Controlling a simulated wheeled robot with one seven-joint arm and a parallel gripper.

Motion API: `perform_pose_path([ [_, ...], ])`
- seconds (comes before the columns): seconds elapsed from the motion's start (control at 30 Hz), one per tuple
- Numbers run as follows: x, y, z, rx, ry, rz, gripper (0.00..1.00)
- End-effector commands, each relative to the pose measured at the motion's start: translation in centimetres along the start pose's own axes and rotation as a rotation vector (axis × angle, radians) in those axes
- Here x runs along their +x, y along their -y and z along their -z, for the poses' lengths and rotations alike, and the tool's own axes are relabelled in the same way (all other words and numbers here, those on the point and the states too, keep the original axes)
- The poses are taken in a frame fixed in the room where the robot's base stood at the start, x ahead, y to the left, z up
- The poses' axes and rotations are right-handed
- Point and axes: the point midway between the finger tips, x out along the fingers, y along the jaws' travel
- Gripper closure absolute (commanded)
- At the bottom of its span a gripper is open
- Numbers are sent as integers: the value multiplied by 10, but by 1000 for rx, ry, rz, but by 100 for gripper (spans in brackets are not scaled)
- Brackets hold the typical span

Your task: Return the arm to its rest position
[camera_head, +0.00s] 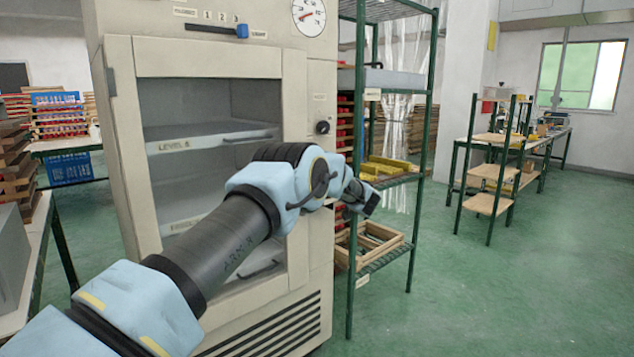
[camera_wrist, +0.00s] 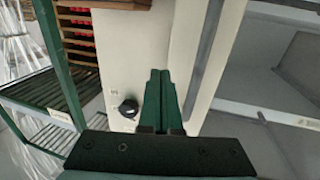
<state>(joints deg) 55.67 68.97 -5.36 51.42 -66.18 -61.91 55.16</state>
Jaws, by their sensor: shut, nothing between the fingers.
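My arm reaches from the lower left across the front of a beige cabinet (camera_head: 118,150) in the head view. My gripper (camera_head: 358,198) is at the arm's end, near the cabinet's right edge and the green shelf rack. In the wrist view my gripper (camera_wrist: 158,75) shows two green fingers pressed together, with nothing between them. Beyond the fingertips is the beige cabinet's front frame (camera_wrist: 190,60). I cannot tell how far the fingertips are from it.
The cabinet's open front shows grey shelves (camera_head: 210,130). A black knob (camera_head: 322,127) is on its right side. A green rack (camera_head: 421,150) with trays stands just right of it. A small wooden-shelved stand (camera_head: 490,172) is farther right. Green floor (camera_head: 520,290) is clear at the lower right.

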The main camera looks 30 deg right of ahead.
Motion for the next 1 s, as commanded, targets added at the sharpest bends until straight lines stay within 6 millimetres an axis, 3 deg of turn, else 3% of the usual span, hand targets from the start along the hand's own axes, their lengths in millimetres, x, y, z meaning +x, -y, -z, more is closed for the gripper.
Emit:
perform_pose_path([
  [0.4, -66, -18, -3, 0, 3, -5, 100],
  [0.6, -79, -20, -3, 1, 3, -2, 100],
  [0.83, -75, -17, 2, 0, 4, -9, 100],
  [0.93, -55, -1, 19, -2, 13, -50, 100],
  [1.0, -34, 20, 34, -1, 34, -103, 100],
])
